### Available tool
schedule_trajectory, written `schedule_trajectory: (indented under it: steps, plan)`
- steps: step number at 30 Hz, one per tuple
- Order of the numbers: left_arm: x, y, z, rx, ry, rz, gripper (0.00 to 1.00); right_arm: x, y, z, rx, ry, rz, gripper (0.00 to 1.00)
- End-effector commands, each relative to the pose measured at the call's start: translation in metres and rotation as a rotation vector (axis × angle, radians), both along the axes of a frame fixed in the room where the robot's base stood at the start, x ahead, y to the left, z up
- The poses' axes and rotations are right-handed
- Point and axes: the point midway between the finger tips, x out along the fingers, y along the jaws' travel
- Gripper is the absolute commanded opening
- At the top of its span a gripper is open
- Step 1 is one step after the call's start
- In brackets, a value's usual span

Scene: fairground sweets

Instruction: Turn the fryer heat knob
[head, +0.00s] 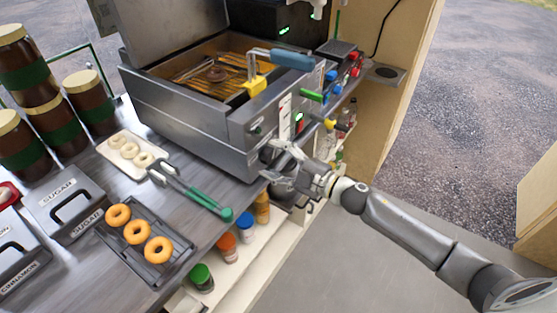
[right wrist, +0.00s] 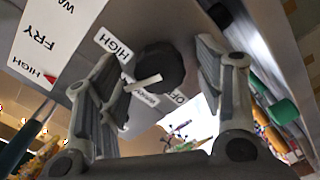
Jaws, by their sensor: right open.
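The steel fryer (head: 190,110) stands on the counter at the upper middle of the head view. Its dark round heat knob (right wrist: 160,68) shows in the right wrist view, with a white pointer. The pointer points to the lower left, between a HIGH label (right wrist: 113,45) and a smaller label too blurred to read. Part of an OFF label shows to the right. My right gripper (head: 276,166) is at the fryer's front lower corner. In the right wrist view the gripper (right wrist: 158,60) is open, its fingers on either side of the knob; I cannot tell whether they touch it. My left gripper is not in view.
A dark rack of doughnuts (head: 150,208) and a sugar box (head: 63,203) stand further left. Bottles (head: 228,246) fill the shelf below the counter edge. Open floor (head: 370,235) lies to the right.

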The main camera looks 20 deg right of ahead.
Motion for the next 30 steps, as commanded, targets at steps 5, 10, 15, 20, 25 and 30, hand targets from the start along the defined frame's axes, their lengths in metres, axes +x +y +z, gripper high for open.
schedule_trajectory:
  steps: [5, 10, 15, 20, 25, 30]
  plan:
    - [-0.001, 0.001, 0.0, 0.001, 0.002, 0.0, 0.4, -0.008, -0.006, -0.001, 0.0, 0.0, -0.001, 0.62]
    - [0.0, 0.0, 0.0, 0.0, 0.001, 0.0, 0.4, -0.027, -0.021, -0.002, 0.0, 0.004, -0.001, 0.62]
    - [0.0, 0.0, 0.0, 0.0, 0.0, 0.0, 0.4, -0.049, -0.038, -0.002, -0.001, 0.004, 0.0, 0.62]
    - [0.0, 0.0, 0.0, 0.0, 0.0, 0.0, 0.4, -0.068, -0.053, -0.002, -0.001, 0.003, 0.0, 0.62]
    - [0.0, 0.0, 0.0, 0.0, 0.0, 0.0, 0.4, -0.084, -0.065, -0.001, 0.0, 0.002, 0.0, 0.62]
    - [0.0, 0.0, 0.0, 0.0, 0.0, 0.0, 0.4, -0.092, -0.072, -0.001, 0.0, 0.002, 0.0, 0.62]
